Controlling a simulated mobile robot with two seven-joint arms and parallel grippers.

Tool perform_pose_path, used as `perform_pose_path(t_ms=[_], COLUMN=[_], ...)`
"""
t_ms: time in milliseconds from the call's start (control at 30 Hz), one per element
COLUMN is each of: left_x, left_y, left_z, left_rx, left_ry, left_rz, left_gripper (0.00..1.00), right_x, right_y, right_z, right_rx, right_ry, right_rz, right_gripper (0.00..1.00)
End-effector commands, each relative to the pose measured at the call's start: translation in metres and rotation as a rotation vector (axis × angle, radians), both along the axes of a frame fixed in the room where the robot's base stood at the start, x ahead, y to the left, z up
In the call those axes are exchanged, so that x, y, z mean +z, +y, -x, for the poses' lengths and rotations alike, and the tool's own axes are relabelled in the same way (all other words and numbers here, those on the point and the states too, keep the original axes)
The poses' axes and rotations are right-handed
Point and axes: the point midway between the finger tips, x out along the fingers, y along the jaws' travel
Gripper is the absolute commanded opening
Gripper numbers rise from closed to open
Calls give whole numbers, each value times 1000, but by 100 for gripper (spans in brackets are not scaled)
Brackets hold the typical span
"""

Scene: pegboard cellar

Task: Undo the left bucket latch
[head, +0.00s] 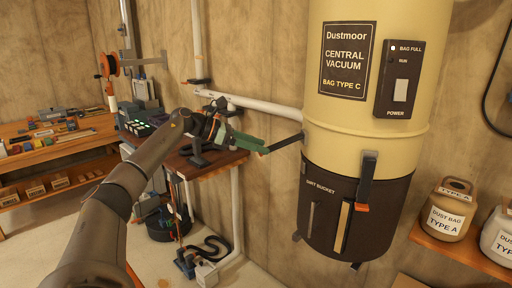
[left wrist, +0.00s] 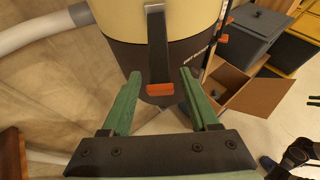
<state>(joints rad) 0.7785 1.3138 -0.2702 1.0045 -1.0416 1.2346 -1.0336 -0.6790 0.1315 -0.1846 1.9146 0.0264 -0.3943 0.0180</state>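The dust bucket (head: 330,215) is the dark lower part of the cream vacuum canister (head: 335,120). The left latch (head: 285,143) is a dark lever standing out from the canister's left side, sloping slightly down. In the left wrist view the same latch (left wrist: 158,50) ends in an orange tip. My left gripper (head: 262,146) is at its outer end. In the left wrist view my left gripper (left wrist: 160,88) is open, with the orange tip between its green fingertips and a gap on each side. Another latch (head: 366,182) with an orange tip hangs down the bucket's front. My right gripper is not visible.
A small wooden table (head: 215,160) stands left of the bucket, under my left gripper. A white pipe (head: 265,105) runs along the wall into the canister. A shelf (head: 455,246) with dust bag tubs (head: 447,215) is on the right. A workbench (head: 60,150) stands far left.

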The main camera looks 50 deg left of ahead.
Motion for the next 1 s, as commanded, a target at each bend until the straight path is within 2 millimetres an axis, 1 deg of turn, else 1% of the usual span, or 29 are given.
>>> perform_pose_path(t_ms=[33,100,333,467,567,800,1000], left_x=[-1,-2,-4,-2,3,26,41], left_y=[0,0,1,6,14,38,52], left_z=[0,0,1,9,22,64,90], left_rx=[-1,-1,-1,3,3,3,2], left_ry=[3,5,10,10,10,8,7], left_rz=[0,-1,-3,-5,-6,-5,-1], left_gripper=[68,72,72,72,72,72,72], right_x=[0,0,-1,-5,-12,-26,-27], right_y=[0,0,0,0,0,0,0], right_z=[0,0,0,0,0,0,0], right_rx=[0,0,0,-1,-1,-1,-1], right_ry=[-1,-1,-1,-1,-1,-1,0], right_rz=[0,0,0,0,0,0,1], right_gripper=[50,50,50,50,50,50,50])
